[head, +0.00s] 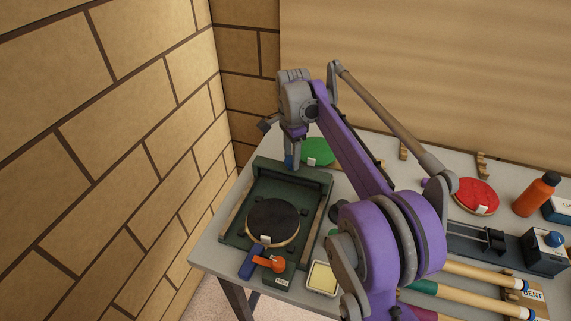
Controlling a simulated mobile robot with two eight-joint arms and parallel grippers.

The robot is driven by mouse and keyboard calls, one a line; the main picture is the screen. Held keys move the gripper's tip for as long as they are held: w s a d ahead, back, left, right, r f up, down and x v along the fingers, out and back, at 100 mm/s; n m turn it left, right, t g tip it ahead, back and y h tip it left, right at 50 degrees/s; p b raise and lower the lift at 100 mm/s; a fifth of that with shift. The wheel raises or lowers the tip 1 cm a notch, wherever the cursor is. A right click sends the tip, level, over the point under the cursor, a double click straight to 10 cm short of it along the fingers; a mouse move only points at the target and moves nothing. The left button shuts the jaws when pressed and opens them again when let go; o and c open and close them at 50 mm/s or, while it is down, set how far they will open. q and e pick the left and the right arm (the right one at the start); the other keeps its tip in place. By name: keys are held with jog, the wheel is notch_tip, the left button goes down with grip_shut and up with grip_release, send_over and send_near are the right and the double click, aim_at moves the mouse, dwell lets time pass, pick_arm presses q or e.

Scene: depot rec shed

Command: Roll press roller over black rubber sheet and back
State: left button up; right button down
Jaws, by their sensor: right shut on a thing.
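The black rubber sheet (273,220) lies on a round paddle in the dark green press bed (232,238), with a small white tag at its near edge. The press roller (292,178), a dark green crosspiece, appears to be at the far end of the bed, beyond the sheet. The fingertips are partly hidden. My left gripper is out of view.
An orange lever (268,262) sits at the near end of the press. A tray with a yellow pad (323,278) stands right of it. A green paddle (317,151) lies behind, a red paddle (475,195) and orange bottle (537,195) right. A brick wall rises left.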

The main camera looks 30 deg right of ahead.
jog(key=shift+w+d, duration=0.2)
jog(key=shift+d, duration=0.05)
jog(key=c, duration=0.7)
grip_release()
jog(key=o, duration=0.4)
jog(key=shift+w, duration=0.15)
jog(key=shift+r, duration=0.3)
notch_tip(320, 180, up, 10)
jog(key=p, duration=0.1)
